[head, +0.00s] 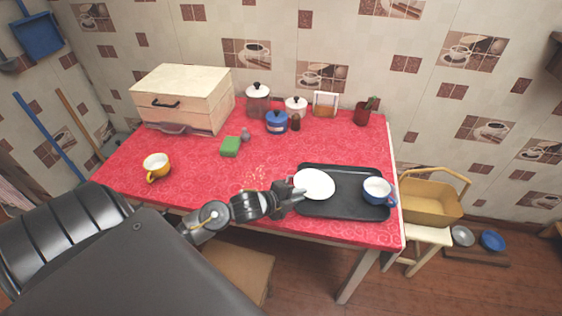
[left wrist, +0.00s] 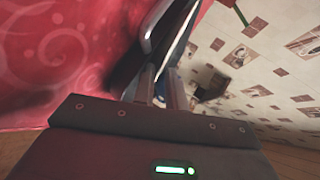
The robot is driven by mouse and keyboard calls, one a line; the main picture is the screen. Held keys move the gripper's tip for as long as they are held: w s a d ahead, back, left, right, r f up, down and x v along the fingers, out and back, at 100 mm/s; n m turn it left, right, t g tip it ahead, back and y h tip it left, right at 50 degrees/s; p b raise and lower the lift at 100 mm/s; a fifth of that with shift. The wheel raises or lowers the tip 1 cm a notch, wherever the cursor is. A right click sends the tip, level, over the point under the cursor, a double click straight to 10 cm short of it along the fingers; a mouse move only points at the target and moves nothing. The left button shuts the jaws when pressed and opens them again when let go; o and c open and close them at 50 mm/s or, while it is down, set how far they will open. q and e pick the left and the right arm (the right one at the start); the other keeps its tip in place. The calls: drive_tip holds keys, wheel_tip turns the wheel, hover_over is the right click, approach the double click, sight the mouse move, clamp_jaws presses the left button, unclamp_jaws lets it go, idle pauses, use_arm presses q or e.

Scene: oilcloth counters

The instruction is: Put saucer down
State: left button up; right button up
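The white saucer (head: 315,183) shows over the left end of the black tray (head: 345,207), looking close to level. Whether it touches the tray is hard to tell. My left gripper (head: 295,196) is at the saucer's near left rim, its fingers close together on it. In the left wrist view the fingers (left wrist: 160,88) have a narrow gap, and the saucer is seen nearly edge-on, partly hidden. A blue cup with a white inside (head: 377,191) stands at the tray's right end. My right gripper is not in view.
The red oilcloth counter (head: 200,185) holds a yellow cup (head: 156,167), a green sponge (head: 230,147) and a wooden bread box (head: 185,98). Several jars and a blue pot (head: 277,122) stand at the back. The tray's middle, between saucer and cup, is clear.

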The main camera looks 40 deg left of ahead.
use_arm(q)
drive_tip(key=v, duration=1.1)
drive_tip(key=shift+r+b, duration=0.15)
drive_tip(key=shift+b, duration=0.15)
